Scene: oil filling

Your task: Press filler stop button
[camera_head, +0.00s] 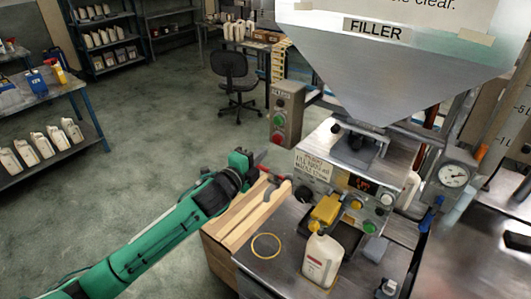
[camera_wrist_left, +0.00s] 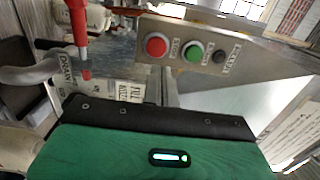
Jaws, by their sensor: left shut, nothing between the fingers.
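The filler control box (camera_head: 291,98) is a grey upright box left of the filling machine. It carries a black button, a green button (camera_head: 278,120) and a red button (camera_head: 277,138), the lowest. In the left wrist view the red button (camera_wrist_left: 157,46), green button (camera_wrist_left: 194,52) and black button (camera_wrist_left: 219,56) lie in a row, uncovered. My left gripper (camera_head: 262,158) is shut and empty, just left of and below the box, apart from the red button in the head view. Its fingertips are hard to make out in the wrist view. My right gripper is out of view.
The grey filler hopper (camera_head: 400,65) hangs over the machine panel (camera_head: 345,185). A white bottle (camera_head: 322,262) and a yellow ring (camera_head: 266,245) are in front. A wooden crate (camera_head: 240,215) lies under my left gripper. A red-handled item (camera_head: 275,178) is close by.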

